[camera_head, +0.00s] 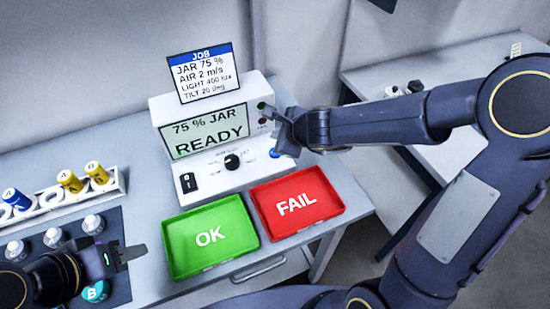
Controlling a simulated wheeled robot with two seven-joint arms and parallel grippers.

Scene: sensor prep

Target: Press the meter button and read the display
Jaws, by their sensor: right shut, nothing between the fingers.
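The white meter (215,180) stands on the grey table. Its display (205,131) reads "75 % JAR" and "READY". A black knob (232,161) and a black switch (188,182) are on its front. A blue button (275,153) shows at its right end, partly hidden by my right gripper. My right gripper (281,134) is shut and empty, just above the button; I cannot tell if it touches it. My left gripper (122,256) is at the lower left, over the dark mat; its finger gap is unclear.
A job card (202,73) on the meter reads JAR 75 %, AIR 2 m/s, LIGHT 400 lux, TILT 20 deg. A green OK tray (185,262) and a red FAIL tray (325,212) lie in front, empty. A white rack (115,187) and a dark mat (120,222) hold several small items.

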